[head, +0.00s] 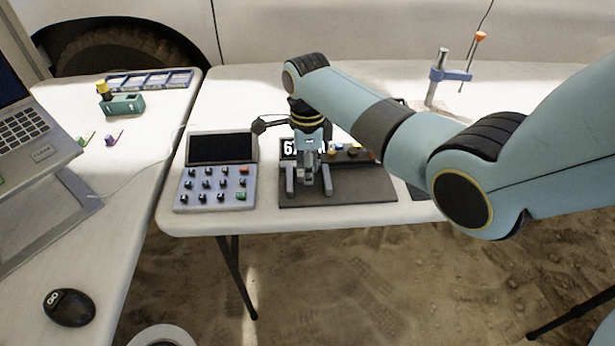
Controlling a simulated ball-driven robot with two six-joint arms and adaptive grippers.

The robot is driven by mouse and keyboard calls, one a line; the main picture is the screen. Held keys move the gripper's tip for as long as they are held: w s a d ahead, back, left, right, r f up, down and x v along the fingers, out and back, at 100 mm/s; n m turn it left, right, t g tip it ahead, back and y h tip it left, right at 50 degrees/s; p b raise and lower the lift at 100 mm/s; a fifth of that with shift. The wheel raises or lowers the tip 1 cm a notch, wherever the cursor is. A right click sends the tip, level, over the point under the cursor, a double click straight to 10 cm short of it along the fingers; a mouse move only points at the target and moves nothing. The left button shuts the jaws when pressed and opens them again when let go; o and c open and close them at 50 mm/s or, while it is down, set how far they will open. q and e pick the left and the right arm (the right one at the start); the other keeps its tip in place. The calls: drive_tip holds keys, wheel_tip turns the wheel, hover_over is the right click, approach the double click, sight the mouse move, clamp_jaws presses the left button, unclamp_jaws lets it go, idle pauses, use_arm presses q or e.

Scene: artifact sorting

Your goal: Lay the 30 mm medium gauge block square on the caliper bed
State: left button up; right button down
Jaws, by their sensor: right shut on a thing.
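My right gripper (308,190) reaches down over the left part of a dark flat plate (350,194), which looks like the caliper bed. It is shut on a small greyish piece (308,173), which I take to be the gauge block; the fingers hide most of it, so its size and tilt cannot be told. Whether the piece touches the plate is unclear. A display with large white digits (288,149) stands behind the gripper, partly covered by it. My left gripper is not in view.
A keypad console (216,172) stands just left of the plate. Small coloured items (345,151) lie at the plate's back. A post stand (437,80) is at the back right. A laptop (30,130), a mouse (69,307) and a green holder (122,104) are on the left table.

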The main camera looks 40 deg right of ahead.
drive_tip(key=shift+f, duration=1)
drive_tip(key=shift+f, duration=0.15)
drive_tip(key=c, duration=1.1)
unclamp_jaws()
wheel_tip(320, 180, up, 12)
drive_tip(key=shift+r+p, duration=0.15)
drive_tip(key=shift+p, duration=0.7)
drive_tip(key=shift+s, duration=0.1)
